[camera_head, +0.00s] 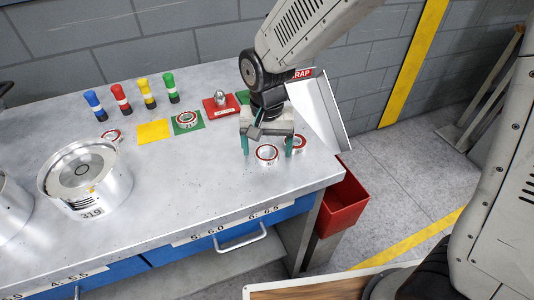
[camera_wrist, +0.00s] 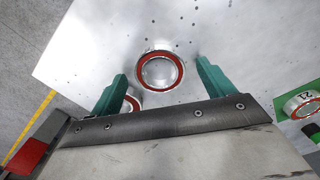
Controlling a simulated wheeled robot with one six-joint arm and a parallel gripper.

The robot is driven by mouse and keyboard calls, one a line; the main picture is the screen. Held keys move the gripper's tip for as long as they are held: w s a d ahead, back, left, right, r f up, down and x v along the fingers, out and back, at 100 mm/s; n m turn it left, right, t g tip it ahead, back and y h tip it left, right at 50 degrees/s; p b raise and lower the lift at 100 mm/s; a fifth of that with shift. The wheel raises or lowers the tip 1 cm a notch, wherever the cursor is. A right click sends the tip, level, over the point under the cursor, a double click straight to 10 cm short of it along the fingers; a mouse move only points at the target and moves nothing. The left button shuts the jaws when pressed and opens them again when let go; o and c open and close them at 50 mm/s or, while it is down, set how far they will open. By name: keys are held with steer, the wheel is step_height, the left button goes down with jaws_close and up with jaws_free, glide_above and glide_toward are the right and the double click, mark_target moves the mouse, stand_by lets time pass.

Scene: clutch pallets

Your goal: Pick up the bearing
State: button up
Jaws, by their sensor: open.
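Several bearings, rings with red and white faces, are on the metal workbench (camera_head: 215,160). One bearing (camera_head: 266,154) lies flat below my gripper (camera_head: 267,150); in the wrist view this bearing (camera_wrist: 160,70) shows ahead of the gap between the green fingers. A second bearing (camera_head: 295,142) is close by, beside the right finger; it shows partly hidden behind the left finger (camera_wrist: 131,104) in the wrist view. Another bearing (camera_head: 187,118) sits on a green square, and one more (camera_head: 112,135) lies farther left. My gripper is open, pointing down, with nothing between its fingers.
Large metal cylinders, one a housing (camera_head: 86,180), stand at the left. Colored markers (camera_head: 121,98), a yellow square (camera_head: 153,131) and a red tray (camera_head: 222,106) are at the back. A tilted metal chute (camera_head: 320,112) and red bin (camera_head: 343,203) are at the right edge. The front middle is clear.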

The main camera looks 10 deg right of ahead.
steer(key=shift+f, duration=0.25)
steer(key=c, duration=1.2)
steer(key=shift+o, duration=0.2)
steer(key=shift+r, duration=0.2)
